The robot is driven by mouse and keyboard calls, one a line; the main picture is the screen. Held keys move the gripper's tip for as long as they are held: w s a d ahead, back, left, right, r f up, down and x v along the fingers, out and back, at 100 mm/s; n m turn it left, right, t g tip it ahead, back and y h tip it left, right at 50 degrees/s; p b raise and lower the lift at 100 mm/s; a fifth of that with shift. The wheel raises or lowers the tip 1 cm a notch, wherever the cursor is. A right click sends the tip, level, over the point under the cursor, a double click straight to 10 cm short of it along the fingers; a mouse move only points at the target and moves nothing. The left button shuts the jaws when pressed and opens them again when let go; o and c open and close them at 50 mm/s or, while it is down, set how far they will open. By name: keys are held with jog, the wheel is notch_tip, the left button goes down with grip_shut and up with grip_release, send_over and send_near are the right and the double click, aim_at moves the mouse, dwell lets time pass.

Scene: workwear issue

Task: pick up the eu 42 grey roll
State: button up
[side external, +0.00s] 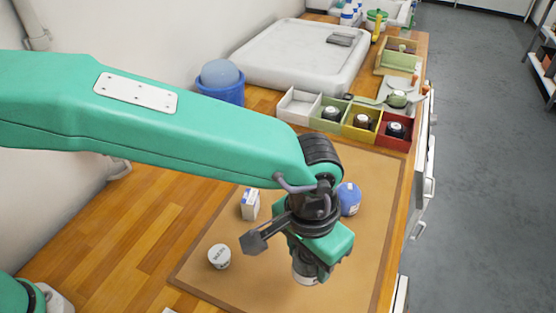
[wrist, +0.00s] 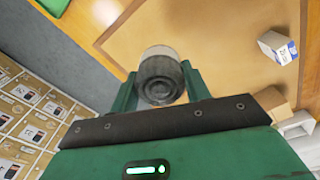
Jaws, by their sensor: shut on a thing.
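My gripper (side external: 312,268) points down over the brown mat (side external: 200,262) and is shut on a roll. In the wrist view the jaws of my gripper (wrist: 160,88) press on both sides of this grey roll (wrist: 159,76), which is dark at the near end and paler at the far end. In the side view only a pale part of the grey roll (side external: 303,276) shows below the jaws. Its size marking cannot be read, and I cannot tell whether it touches the mat. A white-topped roll (side external: 219,256) with lettering stands apart on the mat, to the left.
A blue roll (side external: 349,198) and a small white-and-blue box (side external: 250,204) stand on the mat behind my gripper. Farther back are white, green, yellow and red bins (side external: 405,145), several holding dark rolls. A blue tub (side external: 222,93) stands near the wall. The mat's front left is clear.

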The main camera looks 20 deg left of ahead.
jog(key=shift+s+d+r, duration=0.1)
jog(key=shift+s+r, duration=0.1)
jog(key=shift+s, duration=0.2)
jog(key=shift+w, duration=0.15)
